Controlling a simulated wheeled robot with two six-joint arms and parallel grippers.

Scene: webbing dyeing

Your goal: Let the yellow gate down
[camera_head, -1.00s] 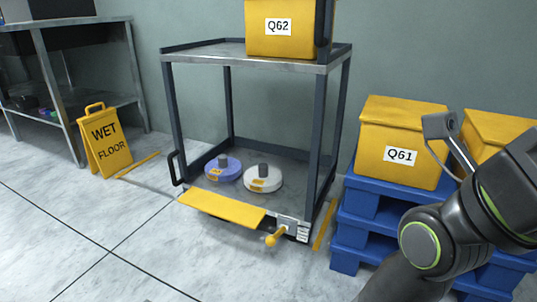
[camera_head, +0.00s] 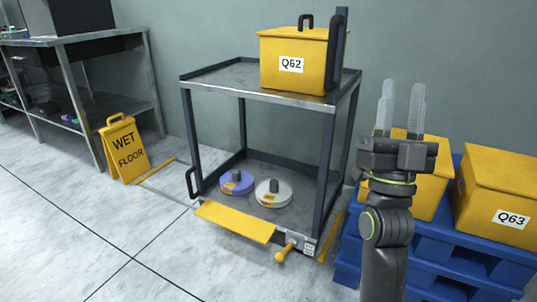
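The yellow gate (camera_head: 235,222) is a flat panel at the front lower edge of the grey metal cart (camera_head: 265,97). It lies folded outward and down, sloping away from the lower shelf. A yellow-knobbed lever (camera_head: 284,252) sticks out at its right end. My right gripper (camera_head: 401,106) is raised to the right of the cart, fingers pointing up and apart, with nothing between them. It is well away from the gate and touches nothing that I can see. My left gripper is not in view.
A purple reel (camera_head: 236,187) and a white reel (camera_head: 281,194) sit on the lower shelf. Yellow bin Q62 (camera_head: 284,78) stands on top. Blue pallets (camera_head: 440,270) bearing yellow bins are at right. A wet-floor sign (camera_head: 124,148) stands left. The floor before the cart is clear.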

